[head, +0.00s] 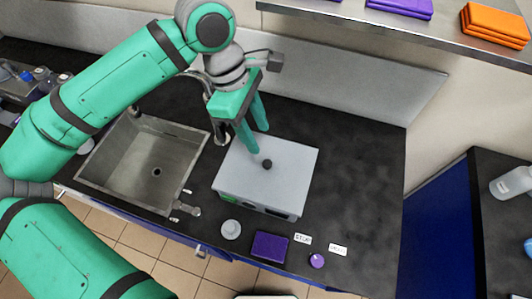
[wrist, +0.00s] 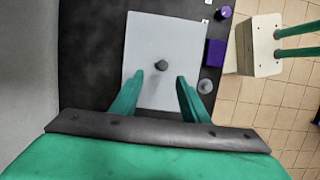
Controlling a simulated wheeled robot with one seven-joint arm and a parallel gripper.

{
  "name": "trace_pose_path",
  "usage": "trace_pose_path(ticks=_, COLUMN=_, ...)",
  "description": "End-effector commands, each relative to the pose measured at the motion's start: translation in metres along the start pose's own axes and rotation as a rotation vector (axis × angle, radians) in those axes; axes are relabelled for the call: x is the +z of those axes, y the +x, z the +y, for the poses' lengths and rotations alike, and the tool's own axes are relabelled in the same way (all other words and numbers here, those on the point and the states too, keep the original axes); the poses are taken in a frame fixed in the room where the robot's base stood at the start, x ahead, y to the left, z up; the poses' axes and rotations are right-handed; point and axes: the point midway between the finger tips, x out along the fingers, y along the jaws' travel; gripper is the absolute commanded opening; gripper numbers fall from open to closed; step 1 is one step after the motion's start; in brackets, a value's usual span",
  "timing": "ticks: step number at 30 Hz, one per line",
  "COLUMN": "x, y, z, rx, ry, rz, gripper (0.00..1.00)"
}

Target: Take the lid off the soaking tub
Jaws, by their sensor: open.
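The soaking tub (head: 240,193) is a grey box on the dark counter, right of the sink. Its flat pale grey lid (head: 290,163) lies on top, with a small dark round knob (head: 267,163) near the middle. The lid (wrist: 150,40) and knob (wrist: 161,66) also show in the wrist view. My gripper (head: 253,146) is above the lid, pointing down, with its green fingers apart and nothing between them. In the wrist view the knob appears beyond my fingertips (wrist: 156,78), roughly centred between them. I cannot tell the exact height of the fingertips over the lid.
A sink (head: 135,165) with a tap is on the left. A purple box (head: 270,246), a grey round piece (head: 231,229), a purple knob (head: 316,260) and small labels (head: 303,239) lie along the front edge. The counter right of the tub (head: 360,175) is clear. A shelf (head: 400,25) hangs behind.

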Motion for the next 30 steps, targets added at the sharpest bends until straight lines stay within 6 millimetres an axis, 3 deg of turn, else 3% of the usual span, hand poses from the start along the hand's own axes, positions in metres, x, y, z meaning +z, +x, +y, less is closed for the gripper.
trace_pose_path(ticks=9, x=-0.006, y=0.042, z=-0.003, rx=0.003, ry=-0.015, rz=-0.002, gripper=0.41)
trace_pose_path(ticks=17, x=-0.006, y=0.059, z=-0.004, rx=0.002, ry=-0.012, rz=-0.002, gripper=0.41)
trace_pose_path(ticks=25, x=-0.007, y=0.096, z=-0.006, rx=0.001, ry=-0.009, rz=-0.003, gripper=0.41)
trace_pose_path(ticks=30, x=-0.007, y=0.104, z=-0.006, rx=0.002, ry=-0.010, rz=-0.002, gripper=0.41)
